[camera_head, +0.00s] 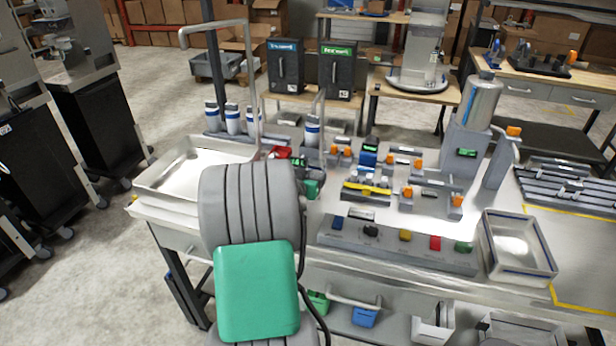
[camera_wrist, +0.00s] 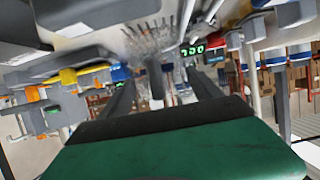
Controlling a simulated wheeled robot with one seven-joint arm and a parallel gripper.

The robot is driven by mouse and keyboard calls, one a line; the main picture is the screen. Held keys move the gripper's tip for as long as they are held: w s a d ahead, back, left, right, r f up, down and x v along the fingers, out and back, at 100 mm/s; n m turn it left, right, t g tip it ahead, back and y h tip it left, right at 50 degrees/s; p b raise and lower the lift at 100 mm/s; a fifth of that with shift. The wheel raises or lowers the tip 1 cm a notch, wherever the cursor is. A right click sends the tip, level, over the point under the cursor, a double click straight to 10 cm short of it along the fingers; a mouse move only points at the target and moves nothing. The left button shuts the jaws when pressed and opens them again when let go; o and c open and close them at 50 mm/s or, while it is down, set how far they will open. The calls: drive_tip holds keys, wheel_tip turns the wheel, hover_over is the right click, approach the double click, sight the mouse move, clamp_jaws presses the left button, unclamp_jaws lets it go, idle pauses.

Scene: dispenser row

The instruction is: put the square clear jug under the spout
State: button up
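My gripper (camera_wrist: 158,74) is in the wrist view, its two dark fingers spread apart. A clear, glassy shape (camera_wrist: 148,42), which looks like the square clear jug, is beyond and partly between the fingers. A grey upright bar (camera_wrist: 156,80), perhaps its handle, stands between the fingers with gaps on both sides. The jug's outline is blurred, and I cannot tell its exact shape. In the head view my arm hides the gripper and the jug. A lit green display (camera_wrist: 191,50) is just beyond the jug; I cannot make out the spout for certain.
A pale tray (camera_head: 160,185) is on the bench's left, behind my arm. White-and-blue bottles (camera_head: 233,118) stand behind it. A grey button strip (camera_head: 395,245), a blue-rimmed tray (camera_head: 515,245) and a steel-tank dispenser (camera_head: 480,105) are right. Small orange-knobbed fixtures crowd the middle.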

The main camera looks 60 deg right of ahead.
drive_tip(key=o, duration=0.4)
drive_tip(key=shift+r, duration=0.2)
drive_tip(key=b+v, duration=0.2)
drive_tip(key=v, duration=1)
drive_tip(key=w+a+f+n+t+y, duration=0.15)
drive_tip(key=w+a+n+y, duration=0.25)
drive_tip(key=w+a, duration=0.5)
drive_tip(key=w+a+n+t+y, duration=0.2)
drive_tip(key=w+a+n+y, duration=0.15)
drive_tip(key=a, duration=0.95)
drive_tip(key=s+a+n+y, duration=0.1)
drive_tip(key=a+n+y, duration=0.1)
drive_tip(key=a, duration=0.6)
drive_tip(key=s+a+n+g+y, duration=0.1)
drive_tip(key=s+a+n+y, duration=0.1)
drive_tip(key=a+n, duration=0.2)
drive_tip(key=s+a+n+g+y, duration=0.1)
drive_tip(key=a+n+y, duration=0.1)
drive_tip(key=a, duration=0.9)
drive_tip(key=shift+s+a+f+n, duration=0.25)
drive_tip(key=shift+s+a+n, duration=0.15)
drive_tip(key=shift+n, duration=0.15)
